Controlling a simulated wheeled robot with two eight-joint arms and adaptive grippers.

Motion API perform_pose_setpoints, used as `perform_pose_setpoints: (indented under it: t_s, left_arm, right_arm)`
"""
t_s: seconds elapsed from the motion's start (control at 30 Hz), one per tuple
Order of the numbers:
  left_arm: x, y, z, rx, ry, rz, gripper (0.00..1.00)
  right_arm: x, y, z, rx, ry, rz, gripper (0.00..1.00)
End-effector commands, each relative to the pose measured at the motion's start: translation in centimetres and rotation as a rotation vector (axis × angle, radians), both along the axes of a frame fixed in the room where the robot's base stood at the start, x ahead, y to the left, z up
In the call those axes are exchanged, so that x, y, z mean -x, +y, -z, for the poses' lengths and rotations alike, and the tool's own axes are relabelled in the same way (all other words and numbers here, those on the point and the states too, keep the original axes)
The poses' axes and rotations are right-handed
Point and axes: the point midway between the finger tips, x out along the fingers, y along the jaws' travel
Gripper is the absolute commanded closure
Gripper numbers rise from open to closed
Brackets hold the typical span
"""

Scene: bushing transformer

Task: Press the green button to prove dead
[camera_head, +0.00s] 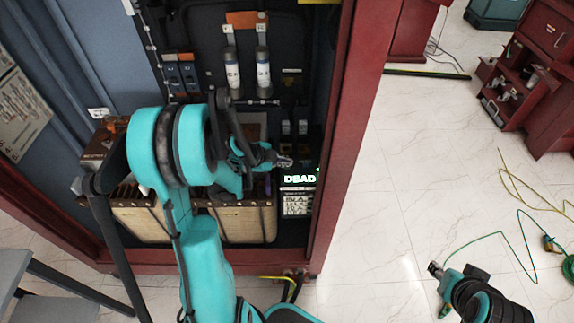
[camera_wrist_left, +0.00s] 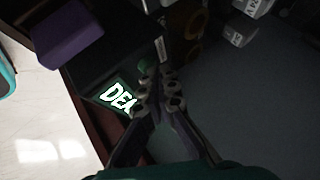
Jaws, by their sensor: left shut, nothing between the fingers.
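A dark tester box with a lit screen reading DEAD (camera_head: 299,180) stands at the right inside the cabinet. The screen also shows, partly covered, in the left wrist view (camera_wrist_left: 117,98). A small green spot (camera_head: 318,170) glows at the box's upper right corner; I cannot tell for sure whether it is the button. My left gripper (camera_head: 283,161) is shut and empty, just above and left of the screen. In the left wrist view its closed fingertips (camera_wrist_left: 160,84) lie beside the screen; contact cannot be told. My right gripper (camera_head: 436,269) is low at the right, outside the cabinet, its fingers too small to judge.
The cabinet's red frame post (camera_head: 343,140) rises close to the right of the tester. Two white cylinders (camera_head: 263,68) are mounted on the back panel. A tan crate-like box (camera_head: 247,223) sits below my left arm. Green and yellow cables (camera_head: 500,232) lie on the tiled floor.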

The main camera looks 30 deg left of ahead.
Motion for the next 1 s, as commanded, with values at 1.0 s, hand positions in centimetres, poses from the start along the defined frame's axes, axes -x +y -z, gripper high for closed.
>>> perform_pose_setpoints:
  t_s: [1.0]
  left_arm:
    - [0.0,0.0,-5.0,0.000,0.000,0.000,1.00]
  right_arm:
    - [0.0,0.0,-3.7,0.000,0.000,0.000,0.60]
